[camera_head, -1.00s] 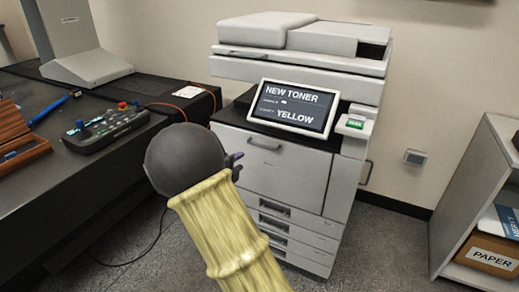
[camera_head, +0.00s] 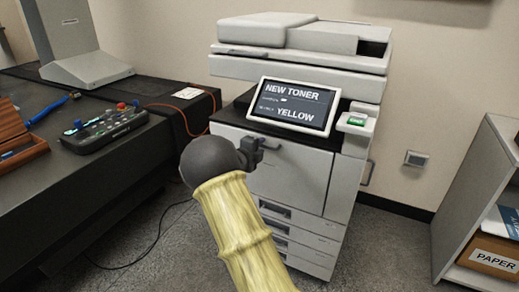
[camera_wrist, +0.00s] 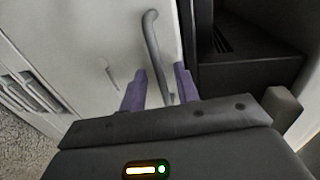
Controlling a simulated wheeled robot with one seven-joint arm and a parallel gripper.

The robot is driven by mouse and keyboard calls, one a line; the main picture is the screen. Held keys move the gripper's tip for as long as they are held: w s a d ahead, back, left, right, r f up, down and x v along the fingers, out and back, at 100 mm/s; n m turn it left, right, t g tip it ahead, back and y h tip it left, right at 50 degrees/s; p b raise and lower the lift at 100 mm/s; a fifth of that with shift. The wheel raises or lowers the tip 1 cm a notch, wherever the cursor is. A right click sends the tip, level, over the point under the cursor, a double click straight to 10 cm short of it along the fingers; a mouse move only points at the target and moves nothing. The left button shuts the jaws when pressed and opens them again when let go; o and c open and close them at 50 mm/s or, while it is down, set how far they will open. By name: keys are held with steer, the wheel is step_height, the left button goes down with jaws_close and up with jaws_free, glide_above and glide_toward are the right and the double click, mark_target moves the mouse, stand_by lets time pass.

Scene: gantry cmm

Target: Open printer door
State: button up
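The printer (camera_head: 300,62) is a light grey copier with a tilted screen reading "NEW TONER" and "YELLOW". Its front door (camera_head: 298,185) is closed, above several drawers. My gripper (camera_head: 258,150) is at the upper left of the door, in front of the door handle, and hides most of the handle in the head view. In the wrist view, my gripper (camera_wrist: 161,72) has two purple fingers spread apart. The curved grey door handle (camera_wrist: 153,42) runs down between them, with gaps visible beside it. I cannot tell whether either finger touches it.
A dark bench (camera_head: 100,170) with a control box (camera_head: 103,127) stands on the left. A shelf (camera_head: 470,190) with a paper box (camera_head: 490,257) stands on the right. The floor between printer and shelf is clear.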

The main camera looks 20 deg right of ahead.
steer(key=shift+d, duration=0.1)
jaws_close()
steer(key=shift+f+b, duration=0.15)
steer(key=shift+b, duration=0.15)
